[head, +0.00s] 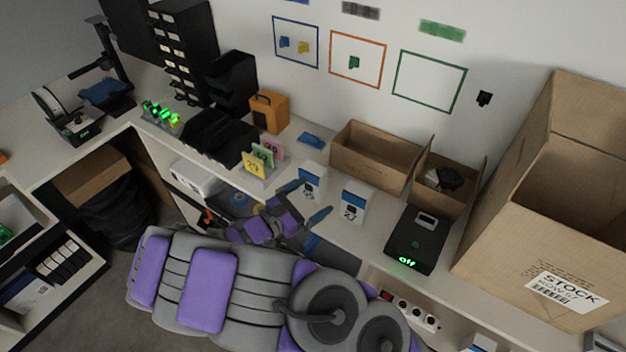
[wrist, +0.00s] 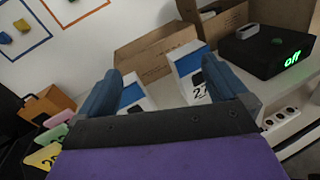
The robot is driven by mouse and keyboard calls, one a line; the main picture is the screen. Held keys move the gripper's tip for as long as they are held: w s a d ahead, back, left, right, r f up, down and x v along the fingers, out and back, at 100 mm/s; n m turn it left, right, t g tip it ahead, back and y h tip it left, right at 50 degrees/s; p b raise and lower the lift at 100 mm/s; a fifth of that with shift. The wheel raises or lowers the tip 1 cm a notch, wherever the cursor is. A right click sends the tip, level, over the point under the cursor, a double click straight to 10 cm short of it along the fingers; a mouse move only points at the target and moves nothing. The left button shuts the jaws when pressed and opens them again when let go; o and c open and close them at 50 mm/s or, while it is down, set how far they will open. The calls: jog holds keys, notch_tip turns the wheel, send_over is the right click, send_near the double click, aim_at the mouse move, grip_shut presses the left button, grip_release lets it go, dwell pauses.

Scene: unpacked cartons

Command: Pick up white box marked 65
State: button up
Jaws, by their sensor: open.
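Two white boxes with blue trim stand upright on the desk. The left white box (head: 313,180) is just beyond my gripper (head: 305,202), and its number is not readable. The right white box (head: 354,203) stands a little apart from it and seems to read 27. In the wrist view, the left box (wrist: 136,97) shows between the fingers of my gripper (wrist: 160,82), near the left one, its lower part hidden. The right box (wrist: 188,72) is partly behind the right finger. My gripper is open and empty. I cannot make out a 65 anywhere.
An open carton (head: 372,165) and a smaller carton (head: 440,200) stand behind the boxes. A black device reading "off" (head: 415,245) and a large STOCK carton (head: 500,235) are to the right. Coloured cards (head: 255,165) stand left. A power strip (head: 410,312) is below the desk edge.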

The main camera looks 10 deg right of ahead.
jog(key=w+a+f+n+t+y, duration=0.1)
jog(key=a+f+n+t+y, duration=0.3)
jog(key=a, duration=0.4)
jog(key=n+h+b, duration=0.1)
jog(key=n, duration=0.1)
send_near(313, 172)
jog(key=w+d, duration=0.1)
jog(key=w+d+f, duration=0.1)
jog(key=w+d, duration=0.1)
jog(key=shift+w+d+f, duration=0.15)
jog(key=shift+w+f, duration=0.05)
jog(key=shift+f, duration=0.15)
jog(key=b+x, duration=0.1)
jog(key=x, duration=0.4)
jog(key=shift+w+d+f+b, duration=0.1)
jog(key=shift+w+b, duration=0.25)
jog(key=shift+w, duration=0.15)
jog(key=shift+w+d, duration=0.25)
jog(key=shift+a, duration=0.1)
jog(key=c, duration=1)
